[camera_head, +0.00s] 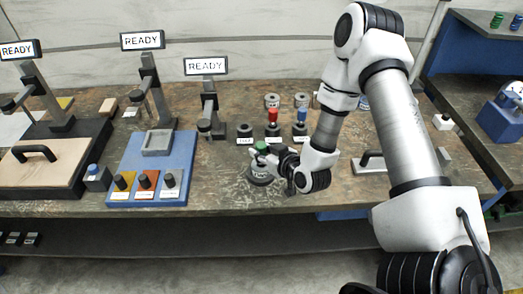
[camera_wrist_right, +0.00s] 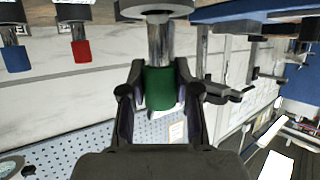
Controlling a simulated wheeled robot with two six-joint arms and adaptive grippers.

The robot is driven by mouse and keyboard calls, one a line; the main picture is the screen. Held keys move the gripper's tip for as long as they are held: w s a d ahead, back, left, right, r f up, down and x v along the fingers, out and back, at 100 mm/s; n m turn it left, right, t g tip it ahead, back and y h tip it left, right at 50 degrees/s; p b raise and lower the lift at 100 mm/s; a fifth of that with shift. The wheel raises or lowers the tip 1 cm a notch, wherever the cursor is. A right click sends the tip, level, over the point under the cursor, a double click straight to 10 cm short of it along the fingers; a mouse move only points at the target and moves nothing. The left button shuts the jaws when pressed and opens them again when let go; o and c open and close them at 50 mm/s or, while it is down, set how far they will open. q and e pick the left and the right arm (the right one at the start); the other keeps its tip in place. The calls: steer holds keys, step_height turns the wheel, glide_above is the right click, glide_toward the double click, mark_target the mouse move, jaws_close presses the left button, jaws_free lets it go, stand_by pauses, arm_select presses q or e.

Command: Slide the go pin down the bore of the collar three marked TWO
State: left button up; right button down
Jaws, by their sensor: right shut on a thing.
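The go pin has a green handle (camera_wrist_right: 162,88) and a bare metal shank (camera_wrist_right: 160,42). My right gripper (camera_wrist_right: 160,90) is shut around the green handle, one finger on each side. In the head view the green top (camera_head: 261,146) shows at the tip of my right gripper (camera_head: 268,154). A grey collar (camera_head: 260,178) with a white label sits on the bench just below the pin; its lettering is too small to read surely. In the wrist view the shank meets a grey round part (camera_wrist_right: 155,9); I cannot tell how deep it goes. My left gripper is out of view.
A red pin (camera_head: 272,116) and a blue pin (camera_head: 301,115) stand in dark holders behind the gripper. Several grey rings (camera_head: 272,100) lie farther back. A blue fixture base (camera_head: 147,200) stands to the left, and a black handle (camera_head: 371,157) is to the right.

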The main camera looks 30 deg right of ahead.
steer(key=shift+f+b, duration=1)
steer(key=shift+f, duration=0.35)
steer(key=c, duration=0.8)
jaws_free()
steer(key=shift+o, duration=0.2)
steer(key=shift+r, duration=0.1)
steer(key=shift+s, duration=0.1)
steer(key=v, duration=0.7)
steer(key=shift+s, duration=0.15)
steer(key=shift+a+r, duration=0.1)
